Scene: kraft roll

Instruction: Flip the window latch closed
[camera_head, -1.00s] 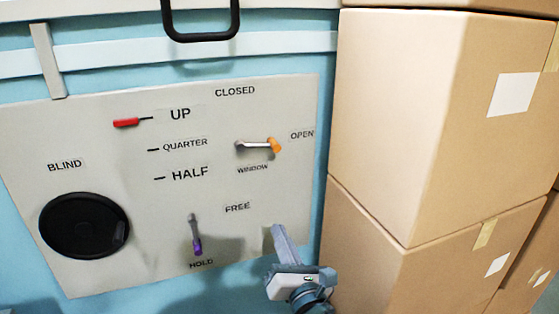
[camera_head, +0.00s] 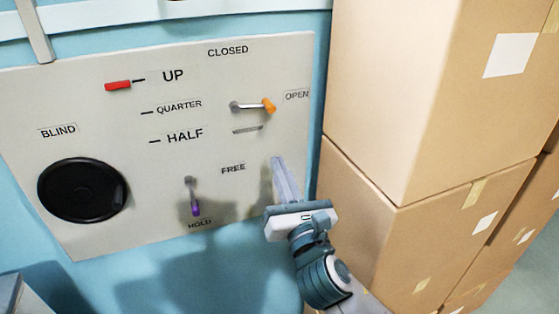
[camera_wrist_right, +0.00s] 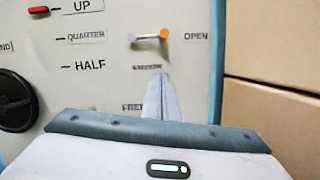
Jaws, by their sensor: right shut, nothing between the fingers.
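The window latch (camera_head: 251,107) is a short grey lever with an orange tip on the pale panel. It lies level, its tip pointing right toward the OPEN label (camera_head: 297,96). The CLOSED label (camera_head: 228,51) sits above it. The latch (camera_wrist_right: 149,38) also shows in the right wrist view, above my fingers. My right gripper (camera_head: 278,162) is shut and empty, below and a little right of the latch, apart from it. Its fingertips (camera_wrist_right: 159,78) show just below the latch in the wrist view. My left gripper is not clearly in view.
A black round blind knob (camera_head: 82,190) is at the panel's left. A red marker (camera_head: 118,85) points at UP. A purple-tipped lever (camera_head: 193,197) points down to HOLD. Stacked cardboard boxes (camera_head: 400,110) stand close on the right.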

